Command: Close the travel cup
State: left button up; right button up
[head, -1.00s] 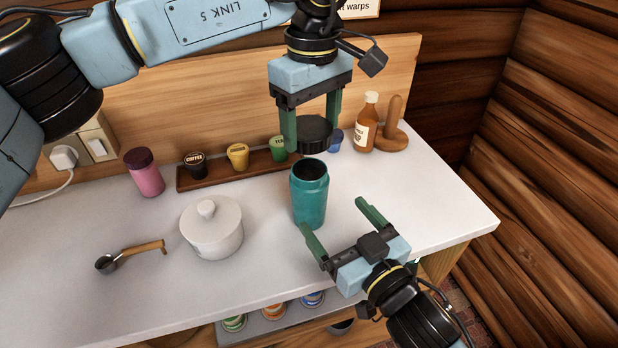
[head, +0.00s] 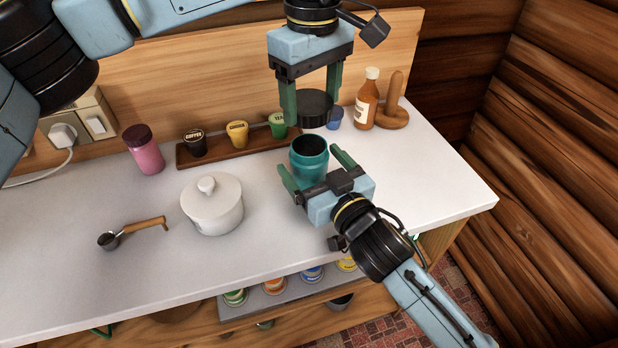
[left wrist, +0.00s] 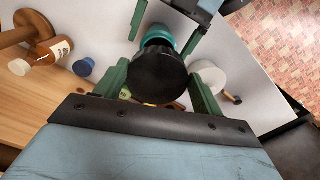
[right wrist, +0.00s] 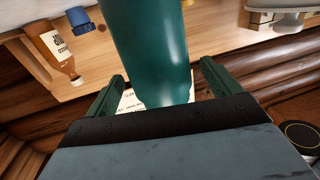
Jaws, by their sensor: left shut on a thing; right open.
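The teal travel cup (head: 309,161) stands upright and uncovered on the white counter. It also shows below the lid in the left wrist view (left wrist: 160,37) and fills the middle of the right wrist view (right wrist: 147,45). My left gripper (head: 314,116) is shut on the round black lid (head: 314,107), holding it level just above and behind the cup's mouth; the lid also shows in the left wrist view (left wrist: 157,76). My right gripper (head: 309,168) is open, its fingers on either side of the cup, with gaps visible in the right wrist view.
A white lidded pot (head: 212,206) and a scoop (head: 130,232) stand left. A pink jar (head: 144,150), a wooden rack (head: 222,155) with small tubs, a blue cup (head: 335,118) and a brown bottle (head: 366,99) line the back.

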jog(key=shift+x, duration=1.85)
jog(key=c, duration=1.5)
pick_arm(q)
send_over(312, 148)
jog(key=shift+f, duration=2.5)
pick_arm(e)
jog(key=shift+o, duration=0.2)
